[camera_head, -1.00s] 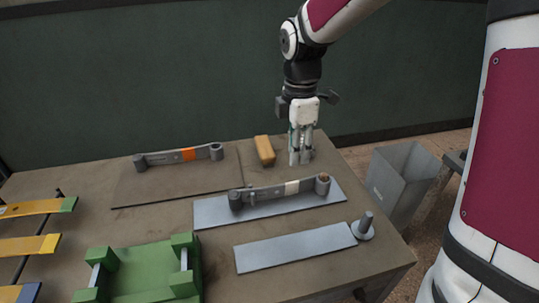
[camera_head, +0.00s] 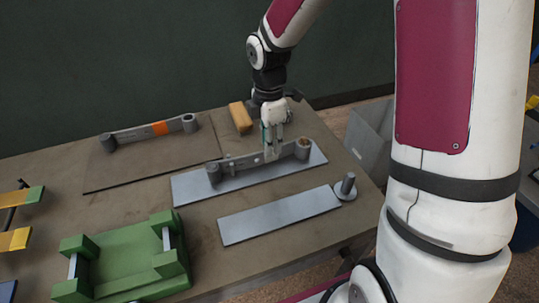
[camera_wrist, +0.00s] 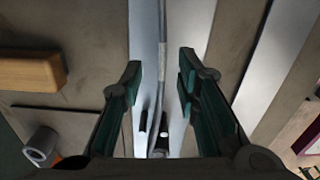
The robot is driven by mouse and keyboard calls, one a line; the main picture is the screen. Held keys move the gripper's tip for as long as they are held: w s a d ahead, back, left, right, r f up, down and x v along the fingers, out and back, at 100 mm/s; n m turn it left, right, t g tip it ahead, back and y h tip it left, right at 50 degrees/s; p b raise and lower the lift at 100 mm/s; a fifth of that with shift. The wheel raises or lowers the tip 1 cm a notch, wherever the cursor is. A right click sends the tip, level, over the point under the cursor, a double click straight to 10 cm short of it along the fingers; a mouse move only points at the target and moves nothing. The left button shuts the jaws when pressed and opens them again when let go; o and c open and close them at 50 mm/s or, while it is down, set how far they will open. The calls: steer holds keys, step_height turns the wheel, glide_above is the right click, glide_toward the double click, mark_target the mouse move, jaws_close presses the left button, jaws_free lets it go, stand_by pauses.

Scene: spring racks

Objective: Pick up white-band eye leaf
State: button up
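The white-band eye leaf (camera_head: 240,163) is a grey bar with a rolled eye at each end, standing on edge on a pale plate (camera_head: 190,189). My gripper (camera_head: 272,153) is down at the leaf, nearer its right end, and covers its white band in the head view. In the wrist view, the leaf (camera_wrist: 163,25) runs between the two green-padded fingers of my gripper (camera_wrist: 160,70), with the pale band (camera_wrist: 162,55) showing. The fingers are apart, with a gap on each side of the leaf.
An orange-band leaf (camera_head: 135,133) lies on a brown mat (camera_head: 110,177) at back left. A tan block (camera_head: 239,117) sits behind my gripper. A bare pale plate (camera_head: 280,215), a disc with a post (camera_head: 346,190) and a green fixture (camera_head: 125,260) are in front. A grey bin (camera_head: 370,145) stands right.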

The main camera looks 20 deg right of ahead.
steer(key=shift+s+f, duration=0.1)
steer(key=shift+f, duration=1.85)
jaws_close()
steer(key=shift+d+r, duration=0.1)
step_height(320, 180, up, 10)
steer(key=shift+f+p, duration=0.15)
steer(key=shift+p, duration=0.25)
step_height(320, 180, up, 8)
steer(key=p, duration=0.6)
glide_above(270, 162)
steer(key=shift+w, duration=0.2)
